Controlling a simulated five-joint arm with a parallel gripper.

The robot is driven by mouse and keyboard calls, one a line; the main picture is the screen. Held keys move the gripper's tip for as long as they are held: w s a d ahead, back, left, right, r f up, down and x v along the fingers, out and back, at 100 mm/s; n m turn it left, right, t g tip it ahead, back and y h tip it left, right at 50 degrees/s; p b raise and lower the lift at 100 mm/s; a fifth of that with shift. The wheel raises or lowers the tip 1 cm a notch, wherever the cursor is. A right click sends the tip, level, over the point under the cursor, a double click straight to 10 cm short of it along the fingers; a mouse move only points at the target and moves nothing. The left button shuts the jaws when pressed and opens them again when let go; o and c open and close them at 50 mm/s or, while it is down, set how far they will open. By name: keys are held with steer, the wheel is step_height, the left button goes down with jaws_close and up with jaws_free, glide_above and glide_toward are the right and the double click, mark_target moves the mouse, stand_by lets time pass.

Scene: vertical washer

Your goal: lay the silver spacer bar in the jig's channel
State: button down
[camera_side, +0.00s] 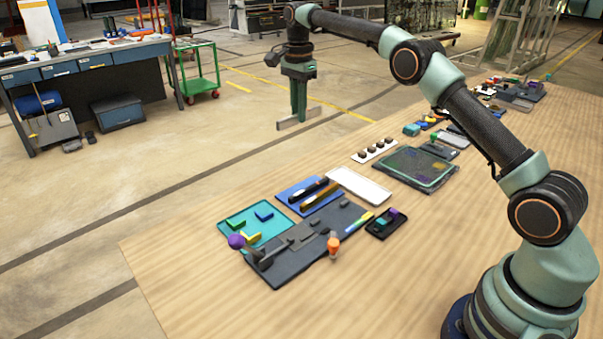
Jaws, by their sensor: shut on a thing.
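My gripper (298,112) is shut on the silver spacer bar (286,125). It holds the bar roughly level in the air, well clear of the things on the table. In the picture, gripper and bar show against the floor beyond the table's far edge. A dark grey plate (290,262) with raised blocks and slot-like shapes lies on the near left of the table. I cannot tell for sure whether it is the jig, and its channel is not clear. The fingers cover the middle of the bar.
A teal tray (229,221), a blue tray (283,193), a white tray (360,186) and a dark framed panel (392,165) lie near the plate. An orange-handled item (333,245) stands at its edge. The wooden table (235,305) is bare in front.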

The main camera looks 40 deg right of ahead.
steer(key=s+a+f, duration=0.1)
steer(key=s+f, duration=0.5)
glide_above(334, 219)
step_height(334, 219, down, 6)
steer(key=shift+w+f, duration=0.1)
steer(key=shift+f, duration=3.4)
steer(key=shift+f, duration=0.2)
steer(key=shift+c, duration=2.1)
jaws_free()
steer(key=shift+r, duration=0.1)
step_height(334, 219, up, 7)
